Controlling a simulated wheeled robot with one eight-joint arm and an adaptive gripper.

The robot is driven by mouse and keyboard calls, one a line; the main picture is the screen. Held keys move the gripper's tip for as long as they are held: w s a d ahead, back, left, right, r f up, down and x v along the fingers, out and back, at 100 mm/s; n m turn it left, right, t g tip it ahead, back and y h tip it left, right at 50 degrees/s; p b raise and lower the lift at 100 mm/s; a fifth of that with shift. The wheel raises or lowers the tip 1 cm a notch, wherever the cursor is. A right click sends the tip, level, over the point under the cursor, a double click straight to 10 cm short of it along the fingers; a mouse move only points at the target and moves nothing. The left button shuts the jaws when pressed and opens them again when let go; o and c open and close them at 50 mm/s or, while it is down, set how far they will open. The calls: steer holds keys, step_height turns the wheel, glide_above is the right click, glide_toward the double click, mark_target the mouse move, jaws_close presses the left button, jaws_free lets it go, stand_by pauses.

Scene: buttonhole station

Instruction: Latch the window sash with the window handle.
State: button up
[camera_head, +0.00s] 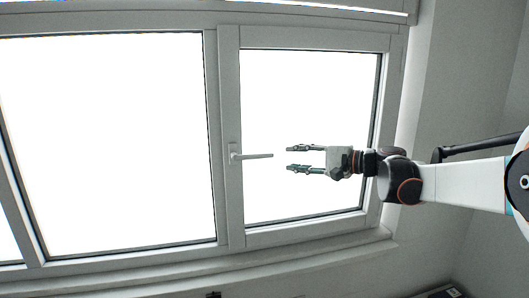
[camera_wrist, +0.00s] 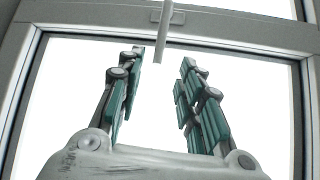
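The window handle (camera_head: 252,156) is a light grey lever on the left stile of the right-hand window sash (camera_head: 310,232). In the head view its lever points right, roughly horizontal. The sash looks flush in its frame; I cannot tell if a small gap exists. My gripper (camera_head: 289,159) is open and empty, just right of the lever's free end, fingers pointing left, apart from it. In the wrist view the handle (camera_wrist: 163,30) hangs from the top, ahead of and between the open fingertips (camera_wrist: 163,58). Nothing is between the fingers.
A larger window pane (camera_head: 110,145) stands left of the handle. The sill (camera_head: 200,272) runs below the window, and a grey wall (camera_head: 450,80) is at the right. Open space surrounds my gripper in front of the bright glass.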

mark_target(267, 156)
steer(key=p+x, duration=0.2)
steer(key=x, duration=0.9)
steer(key=shift+w+a+p, duration=0.15)
steer(key=shift+a+p, duration=0.05)
steer(key=shift+p, duration=0.15)
jaws_close()
